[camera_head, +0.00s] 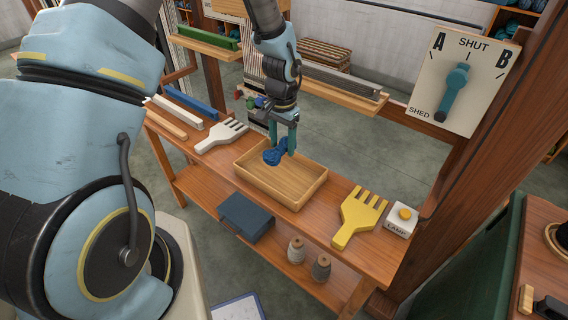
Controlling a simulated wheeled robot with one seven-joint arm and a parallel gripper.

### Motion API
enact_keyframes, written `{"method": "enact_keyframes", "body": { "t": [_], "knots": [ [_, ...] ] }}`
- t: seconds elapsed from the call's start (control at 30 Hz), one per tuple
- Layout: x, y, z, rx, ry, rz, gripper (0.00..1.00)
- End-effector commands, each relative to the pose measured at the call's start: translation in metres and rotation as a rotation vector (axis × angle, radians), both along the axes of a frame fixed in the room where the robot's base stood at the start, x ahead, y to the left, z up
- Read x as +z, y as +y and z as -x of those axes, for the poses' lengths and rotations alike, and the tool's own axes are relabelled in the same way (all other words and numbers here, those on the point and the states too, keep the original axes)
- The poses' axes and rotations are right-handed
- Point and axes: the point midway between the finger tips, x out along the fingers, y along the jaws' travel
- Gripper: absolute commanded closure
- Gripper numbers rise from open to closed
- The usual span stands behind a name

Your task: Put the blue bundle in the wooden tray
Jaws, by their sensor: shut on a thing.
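The blue bundle (273,156) is a small, dark blue twisted skein. My gripper (284,146) is shut on it, with teal fingers pointing down. The wooden tray (293,203) is a shallow, light brown, empty-looking rectangular box on the bench. The bundle shows over the tray's far left part; I cannot tell exactly how high above the tray floor it is.
On the wooden bench (334,233), a white comb (222,135) lies left of the tray and a yellow comb (358,217) right. A lamp button box (402,219) sits at the right end. A shelf below holds a dark blue box (246,215) and two thread cones (297,250).

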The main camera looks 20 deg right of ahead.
Motion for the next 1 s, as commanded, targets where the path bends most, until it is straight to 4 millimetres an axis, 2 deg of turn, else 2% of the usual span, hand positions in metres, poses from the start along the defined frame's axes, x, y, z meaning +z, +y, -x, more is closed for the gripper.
{"method": "enact_keyframes", "body": {
  "t": [0.13, 0.37, 0.6, 1.0],
  "knots": [
    [-0.025, 0.0, 0.001, -0.002, 0.004, -0.003, 0.92],
    [-0.046, 0.0, 0.001, -0.001, 0.002, -0.001, 0.92],
    [-0.076, 0.0, 0.001, -0.001, 0.001, 0.0, 0.92],
    [-0.083, 0.0, 0.0, 0.0, 0.001, 0.0, 0.92]
  ]
}}
